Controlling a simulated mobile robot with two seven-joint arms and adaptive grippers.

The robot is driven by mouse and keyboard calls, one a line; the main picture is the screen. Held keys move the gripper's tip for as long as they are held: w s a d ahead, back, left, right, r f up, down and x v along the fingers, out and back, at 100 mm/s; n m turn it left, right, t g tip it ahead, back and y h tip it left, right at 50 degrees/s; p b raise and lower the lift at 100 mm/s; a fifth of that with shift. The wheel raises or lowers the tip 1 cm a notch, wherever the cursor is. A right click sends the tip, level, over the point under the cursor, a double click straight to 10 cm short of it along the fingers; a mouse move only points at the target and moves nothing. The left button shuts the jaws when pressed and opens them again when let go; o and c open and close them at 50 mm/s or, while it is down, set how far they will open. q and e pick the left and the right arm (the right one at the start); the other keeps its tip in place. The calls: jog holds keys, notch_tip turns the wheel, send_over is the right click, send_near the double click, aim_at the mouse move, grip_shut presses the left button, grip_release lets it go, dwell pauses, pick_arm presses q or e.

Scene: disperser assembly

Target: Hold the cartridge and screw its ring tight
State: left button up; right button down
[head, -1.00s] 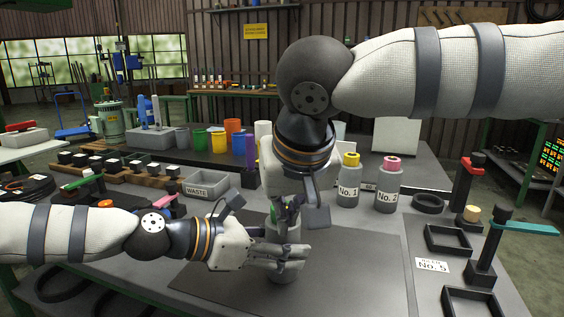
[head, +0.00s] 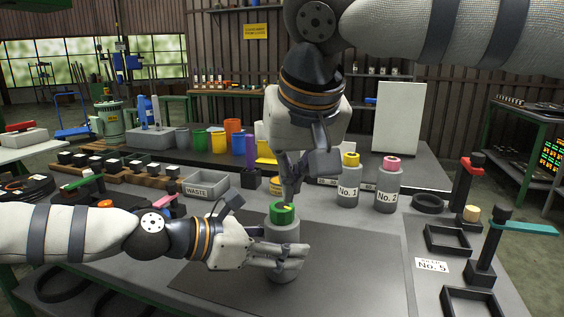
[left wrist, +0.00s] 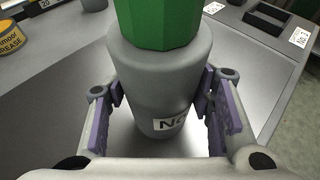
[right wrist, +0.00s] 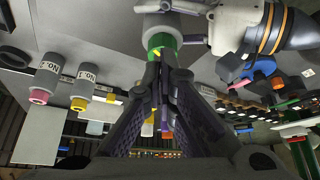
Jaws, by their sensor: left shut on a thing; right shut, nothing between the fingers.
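The grey cartridge (head: 283,232) stands upright on the dark mat with its green ring (head: 282,213) on top. My left gripper (head: 290,256) is shut around the cartridge body from the left. In the left wrist view the cartridge (left wrist: 160,75) sits between both finger pads, with a partly hidden label low down and the green ring (left wrist: 158,22) above. My right gripper (head: 289,199) is shut and empty, just above the ring. In the right wrist view its closed fingers (right wrist: 166,62) overlap the green ring (right wrist: 158,41); whether they touch it I cannot tell.
Bottles No. 1 (head: 348,186) and No. 2 (head: 388,190) stand behind to the right. A grey waste bin (head: 205,184) is at the back left. Black square frames (head: 447,239) and stands lie at the right. The dark mat (head: 360,265) is clear right of the cartridge.

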notch_tip(320, 180, down, 5)
jog(key=shift+f, duration=0.2)
jog(key=shift+w+a, duration=0.1)
jog(key=shift+w, duration=0.4)
dwell(0.7)
pick_arm(q)
jog(key=shift+s+d, duration=0.15)
pick_arm(e)
jog(key=shift+a+f, duration=0.15)
jog(key=shift+a, duration=0.1)
jog(key=shift+s, duration=0.1)
jog(key=shift+s, duration=0.35)
notch_tip(320, 180, up, 6)
send_over(284, 229)
jog(key=s, duration=0.2)
jog(key=shift+s+d, duration=0.15)
jog(key=shift+d, duration=0.1)
